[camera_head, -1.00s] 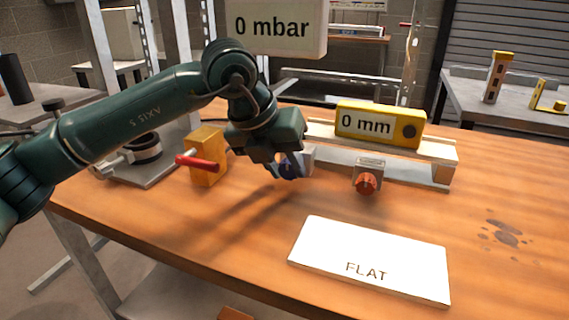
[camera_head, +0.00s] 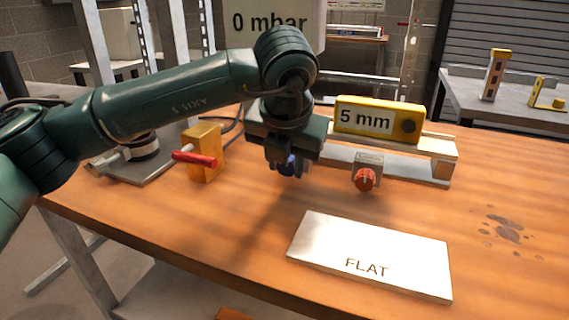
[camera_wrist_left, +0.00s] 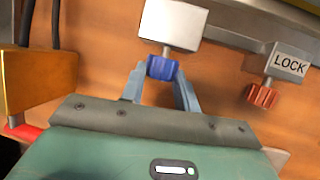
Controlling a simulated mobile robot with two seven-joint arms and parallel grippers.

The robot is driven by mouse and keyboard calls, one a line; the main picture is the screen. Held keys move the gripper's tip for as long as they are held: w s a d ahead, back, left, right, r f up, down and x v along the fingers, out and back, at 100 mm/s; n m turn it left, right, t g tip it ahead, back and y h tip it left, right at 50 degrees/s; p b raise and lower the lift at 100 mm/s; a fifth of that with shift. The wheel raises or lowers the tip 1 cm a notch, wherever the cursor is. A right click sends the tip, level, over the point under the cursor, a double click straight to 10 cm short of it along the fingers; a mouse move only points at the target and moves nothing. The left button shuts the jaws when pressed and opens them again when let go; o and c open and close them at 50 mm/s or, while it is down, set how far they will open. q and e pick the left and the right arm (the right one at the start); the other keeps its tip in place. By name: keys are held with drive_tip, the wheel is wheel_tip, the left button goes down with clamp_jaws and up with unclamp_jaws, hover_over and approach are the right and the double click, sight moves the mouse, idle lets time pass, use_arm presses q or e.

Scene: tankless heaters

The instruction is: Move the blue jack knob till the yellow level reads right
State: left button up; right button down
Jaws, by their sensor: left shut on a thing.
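The yellow level (camera_head: 378,122) rests on the pale beam of the jack stand and its display reads "5 mm". The blue jack knob (camera_head: 287,167) is at the left end of the stand, mostly hidden by my gripper in the head view. In the left wrist view the blue knob (camera_wrist_left: 162,67) sits between the fingers, below a pale block. My left gripper (camera_head: 286,170) is shut on this knob; it also shows in the left wrist view (camera_wrist_left: 160,84). A white card (camera_head: 370,256) reading "FLAT" lies on the table in front. My right gripper is not in view.
A red knob (camera_head: 365,179) sits right of the blue one; its block is marked "LOCK" (camera_wrist_left: 290,66) in the wrist view. A yellow block with a red handle (camera_head: 194,158) stands left of my gripper. A sign behind (camera_head: 270,22) reads "0 mbar". The table's right side is clear.

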use_arm(q)
drive_tip(key=shift+d+y, duration=0.1)
drive_tip(key=shift+y, duration=0.4)
drive_tip(key=shift+t+y+b, duration=0.4)
drive_tip(key=shift+y+b, duration=0.05)
drive_tip(key=shift+y, duration=0.05)
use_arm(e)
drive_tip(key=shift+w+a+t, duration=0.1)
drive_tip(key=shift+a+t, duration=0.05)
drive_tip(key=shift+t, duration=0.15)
use_arm(q)
drive_tip(key=shift+m, duration=0.3)
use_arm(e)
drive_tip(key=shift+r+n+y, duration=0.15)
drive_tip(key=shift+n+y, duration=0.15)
use_arm(q)
drive_tip(key=o, duration=1)
drive_tip(key=p+v, duration=0.2)
drive_tip(key=v, duration=1.1)
drive_tip(key=shift+d, duration=0.2)
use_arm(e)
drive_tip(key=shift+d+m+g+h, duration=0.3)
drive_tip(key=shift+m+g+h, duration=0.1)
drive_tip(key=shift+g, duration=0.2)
